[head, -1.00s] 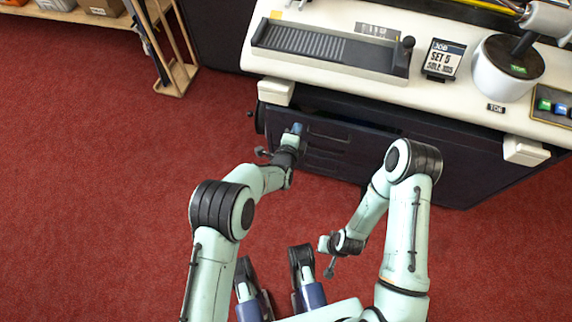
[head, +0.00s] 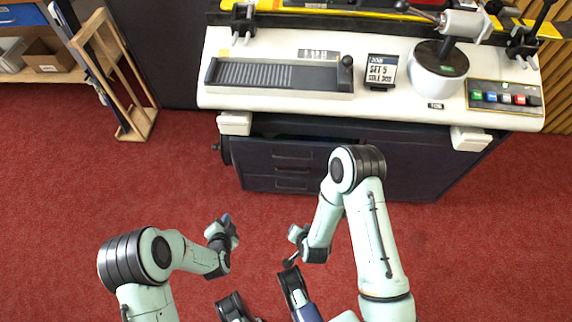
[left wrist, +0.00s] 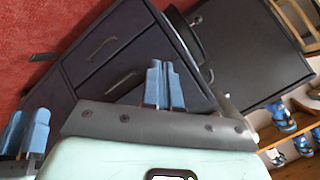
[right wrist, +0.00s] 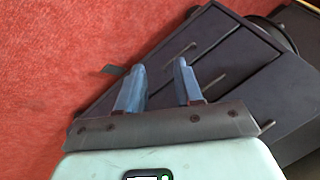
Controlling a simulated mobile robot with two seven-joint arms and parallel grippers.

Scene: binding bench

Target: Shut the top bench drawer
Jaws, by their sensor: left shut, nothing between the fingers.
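The top bench drawer (head: 258,152) is the upper dark front in the cabinet under the white bench, with a slim bar handle. Its front looks about flush with the lower drawer fronts (head: 268,184); the bench top shades its upper edge, so I cannot tell if a small gap is there. The drawer fronts also show in the left wrist view (left wrist: 88,42) and the right wrist view (right wrist: 165,75). My left gripper (head: 227,219) is shut and empty, in front of the cabinet, apart from it. My right gripper (head: 293,233) is open and empty, also clear of the drawers.
The bench top (head: 400,107) carries a ribbed tray (head: 325,77), a sign (head: 381,72), a white pot (head: 438,82) and a button panel (head: 505,97). A wooden rack (head: 137,118) stands at the left. The red floor before the cabinet is open.

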